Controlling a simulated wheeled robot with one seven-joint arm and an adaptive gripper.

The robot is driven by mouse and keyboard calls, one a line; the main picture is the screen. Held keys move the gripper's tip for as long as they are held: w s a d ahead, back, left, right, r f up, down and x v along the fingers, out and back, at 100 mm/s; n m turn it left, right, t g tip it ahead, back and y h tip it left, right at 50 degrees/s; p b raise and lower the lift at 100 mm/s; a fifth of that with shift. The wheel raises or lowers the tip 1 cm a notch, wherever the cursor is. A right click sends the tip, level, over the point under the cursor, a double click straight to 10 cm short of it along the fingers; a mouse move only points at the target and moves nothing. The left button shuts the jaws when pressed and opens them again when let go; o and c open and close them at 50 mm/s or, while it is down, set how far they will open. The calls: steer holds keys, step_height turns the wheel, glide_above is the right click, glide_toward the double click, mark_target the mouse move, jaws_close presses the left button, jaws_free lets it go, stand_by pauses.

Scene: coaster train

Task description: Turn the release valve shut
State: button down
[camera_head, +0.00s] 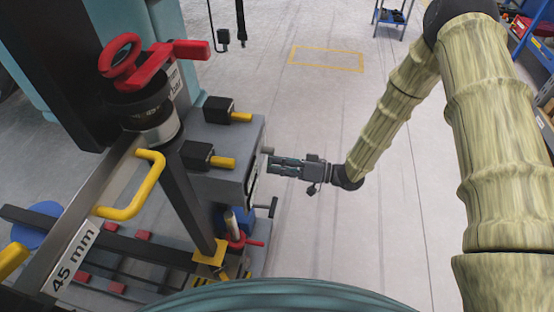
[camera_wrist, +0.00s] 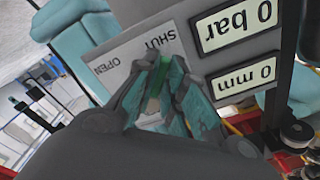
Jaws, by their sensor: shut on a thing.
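The release valve's panel (camera_wrist: 118,50) is pale grey with the labels SHUT and OPEN, seen turned over in the wrist view. My gripper (camera_wrist: 166,68) is in front of this panel, its fingers closed on the release valve's green handle (camera_wrist: 162,72), with the tips beside the word SHUT. The fingers hide most of the handle, so its exact angle is hard to tell. In the head view my gripper (camera_head: 271,163) reaches in from the right to the side of the grey machine box (camera_head: 235,135). The valve itself is hidden there.
Two displays, 0 bar (camera_wrist: 237,22) and 0 mm (camera_wrist: 243,79), sit right of the valve in the wrist view. A black crank handle (camera_head: 268,208) juts out below my gripper. A red lever (camera_head: 178,52) and yellow handle (camera_head: 140,190) stand left. Floor to the right is open.

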steer(key=shift+s+m, duration=0.15)
steer(key=shift+m, duration=0.25)
steer(key=c, duration=1.5)
jaws_free()
steer(key=s+d, duration=0.2)
steer(key=d, duration=0.9)
steer(key=shift+s+d, duration=0.15)
steer(key=shift+d, duration=0.25)
